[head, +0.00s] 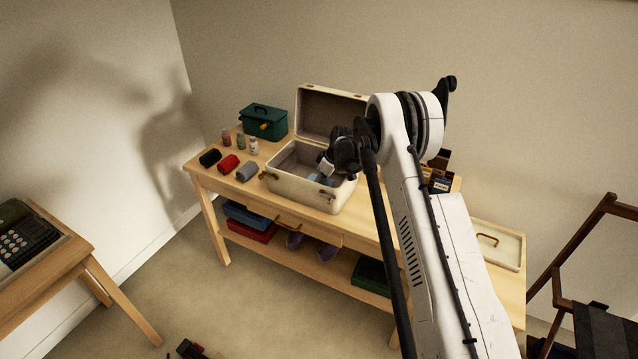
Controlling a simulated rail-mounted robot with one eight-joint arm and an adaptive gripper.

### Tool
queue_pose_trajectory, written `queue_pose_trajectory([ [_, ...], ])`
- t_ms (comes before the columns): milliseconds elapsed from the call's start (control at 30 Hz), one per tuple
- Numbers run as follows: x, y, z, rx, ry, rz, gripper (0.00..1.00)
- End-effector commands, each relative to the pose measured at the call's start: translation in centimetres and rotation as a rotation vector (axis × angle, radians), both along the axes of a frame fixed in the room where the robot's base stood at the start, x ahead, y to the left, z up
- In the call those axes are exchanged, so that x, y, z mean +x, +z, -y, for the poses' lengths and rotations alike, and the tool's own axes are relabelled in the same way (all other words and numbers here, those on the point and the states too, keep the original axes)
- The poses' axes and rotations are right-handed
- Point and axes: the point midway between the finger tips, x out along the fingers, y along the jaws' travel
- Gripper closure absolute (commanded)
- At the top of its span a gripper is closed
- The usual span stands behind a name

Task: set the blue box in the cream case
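The cream case (296,190) stands on the wooden table with its lid (333,113) raised at the back. My gripper (328,168) is over the right part of its opening and hides some of the inside. A small pale blue thing (315,178) shows inside the case, just below my gripper. It may be the blue box, but it is too small and too covered to be sure. Whether my fingers touch it or are open or shut cannot be seen.
A green box (263,122), several small bottles (240,141) and rolled cloths (229,164) lie left of the case. My arm crosses the table's right half, partly covering small dark boxes (439,184). A cream tray or lid (497,244) lies at the right end.

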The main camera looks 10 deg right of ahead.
Motion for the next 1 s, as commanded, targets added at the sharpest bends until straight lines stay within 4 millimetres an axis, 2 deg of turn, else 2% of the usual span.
queue_pose_trajectory([
  [67,0.0,-0.3,0.0,0.000,0.000,0.000,0.73],
  [100,0.0,-0.2,0.0,0.000,0.000,0.000,0.43],
  [233,0.0,-0.2,0.0,0.000,0.000,0.000,0.28],
  [633,0.0,0.5,0.1,0.000,0.000,0.000,0.28],
  [767,-0.5,1.9,0.6,0.000,0.000,0.000,0.28],
  [1000,-1.6,5.9,1.9,0.000,-0.001,0.000,0.28],
])
